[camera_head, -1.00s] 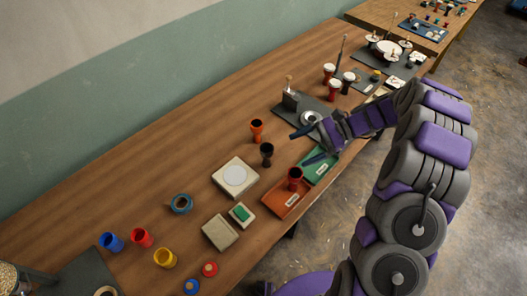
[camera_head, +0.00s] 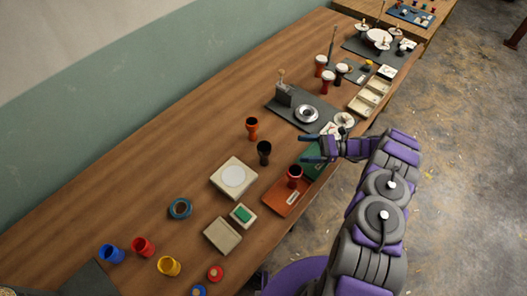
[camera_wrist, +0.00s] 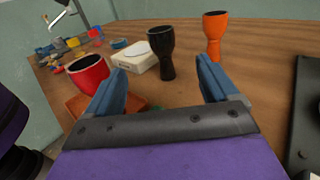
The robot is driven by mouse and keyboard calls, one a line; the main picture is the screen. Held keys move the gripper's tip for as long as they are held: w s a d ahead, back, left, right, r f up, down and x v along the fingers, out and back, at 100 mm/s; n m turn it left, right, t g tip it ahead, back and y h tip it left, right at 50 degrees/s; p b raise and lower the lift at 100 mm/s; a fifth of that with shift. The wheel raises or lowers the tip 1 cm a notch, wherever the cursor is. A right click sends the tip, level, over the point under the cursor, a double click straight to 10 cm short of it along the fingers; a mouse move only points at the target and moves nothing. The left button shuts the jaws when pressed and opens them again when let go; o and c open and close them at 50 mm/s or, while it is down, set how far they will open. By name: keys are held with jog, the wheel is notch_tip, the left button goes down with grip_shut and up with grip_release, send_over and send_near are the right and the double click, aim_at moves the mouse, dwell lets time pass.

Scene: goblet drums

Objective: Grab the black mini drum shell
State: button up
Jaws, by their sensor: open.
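The black mini drum shell (camera_head: 264,152) stands upright on the wooden table, between an orange shell and a dark red shell. In the wrist view the black shell (camera_wrist: 162,52) is straight ahead, between and beyond the two blue fingertips. My gripper (camera_head: 309,149) is open and empty, to the right of the black shell and apart from it. It also shows in the wrist view (camera_wrist: 163,82).
The orange shell (camera_head: 252,128) stands behind the black one. The red shell (camera_head: 295,175) stands on an orange tray (camera_head: 277,205), close to my gripper. A green tray (camera_head: 312,170) lies below my gripper. A white block (camera_head: 222,182) with a round pad is left of the black shell.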

jog(key=b, duration=0.2)
send_near(260, 148)
jog(key=a, duration=0.2)
jog(key=a+f, duration=0.1)
jog(key=a, duration=0.2)
jog(key=shift+f, duration=0.1)
jog(key=shift+a+b, duration=0.3)
jog(key=shift+a, duration=2.3)
jog(key=shift+c, duration=0.2)
jog(key=c, duration=1)
